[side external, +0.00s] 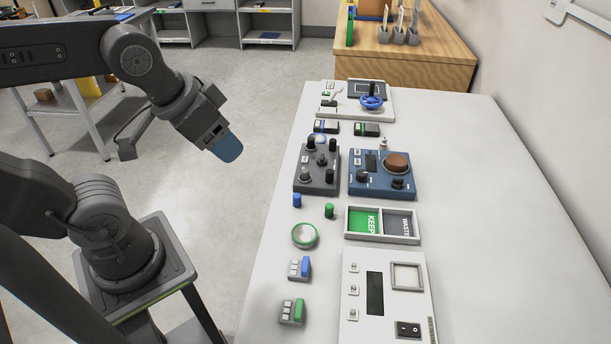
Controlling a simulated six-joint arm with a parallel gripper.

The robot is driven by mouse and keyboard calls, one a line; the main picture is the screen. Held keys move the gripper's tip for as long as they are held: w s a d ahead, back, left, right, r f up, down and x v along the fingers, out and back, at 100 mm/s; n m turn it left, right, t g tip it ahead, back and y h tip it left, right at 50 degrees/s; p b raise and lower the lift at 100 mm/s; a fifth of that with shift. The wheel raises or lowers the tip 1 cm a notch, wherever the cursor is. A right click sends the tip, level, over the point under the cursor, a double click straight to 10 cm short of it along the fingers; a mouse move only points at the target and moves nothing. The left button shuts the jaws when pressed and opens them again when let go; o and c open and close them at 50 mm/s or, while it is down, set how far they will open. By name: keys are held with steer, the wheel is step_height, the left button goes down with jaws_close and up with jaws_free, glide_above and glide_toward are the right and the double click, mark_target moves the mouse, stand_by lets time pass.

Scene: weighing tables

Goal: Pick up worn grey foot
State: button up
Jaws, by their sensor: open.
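My gripper (226,148), with a blue pad at its tip, hangs in the air to the left of the white table (500,220). It is open, with nothing seen in it and nothing touching it. I cannot make out a worn grey foot for sure. A small pale grey piece (383,143) stands at the back edge of the blue device (372,187); it is too small to tell what it is. The dark grey device (317,176) with several black knobs is left of the blue one.
A tray (347,226) marked KEEP and WASTE lies mid-table. A white scale (355,325) is in front. Blue (297,200) and green (329,210) cylinders, a green-rimmed round dish (305,235) and small blocks line the left edge. The table's right side is clear.

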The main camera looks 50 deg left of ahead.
steer(key=shift+c, duration=0.5)
steer(key=n+g+y, duration=0.1)
steer(key=n+g, duration=0.4)
steer(key=n, duration=0.4)
glide_above(305, 170)
steer(key=f, duration=1.3)
steer(key=d+f, duration=0.1)
steer(key=f, duration=0.5)
steer(key=shift+s+f, duration=0.3)
steer(key=shift+f, duration=0.05)
steer(key=shift+w+a+f, duration=0.1)
steer(key=shift+a+f, duration=0.05)
steer(key=shift+f, duration=0.85)
steer(key=shift+w+a+f, duration=0.1)
steer(key=shift+f, duration=0.9)
steer(key=shift+w+a+f, duration=0.1)
steer(key=shift+a+f, duration=0.05)
steer(key=shift+f, duration=0.85)
